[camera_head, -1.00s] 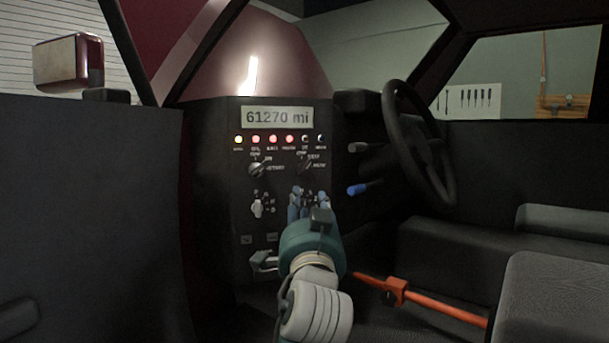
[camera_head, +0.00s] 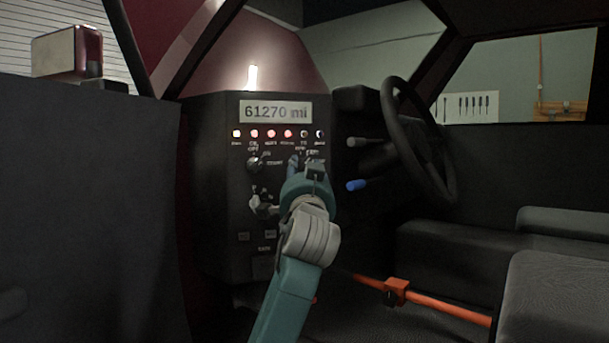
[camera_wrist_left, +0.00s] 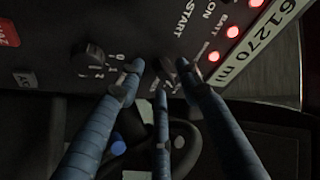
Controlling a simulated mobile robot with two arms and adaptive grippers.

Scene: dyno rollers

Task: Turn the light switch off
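A dark control panel (camera_head: 215,170) carries several knobs. An upper right knob (camera_wrist_left: 168,68) sits among the fingertips of my left gripper (camera_wrist_left: 160,75) in the left wrist view. Its three blue fingers are spread around the knob; contact is unclear. In the head view my left gripper (camera_head: 304,168) covers most of that knob. Another black knob (camera_wrist_left: 90,54) with position marks is left of the fingers in the wrist view. The upper left knob (camera_head: 255,163) is uncovered. No readable label identifies the light switch. My right gripper is not in view.
Lit indicator lamps (camera_head: 271,134) and a mileage display (camera_head: 275,112) are above the knobs. A steering wheel (camera_head: 420,140), a blue-tipped lever (camera_head: 357,185) and a grey lever (camera_head: 365,142) stand right of the panel. An orange bar (camera_head: 430,304) crosses below.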

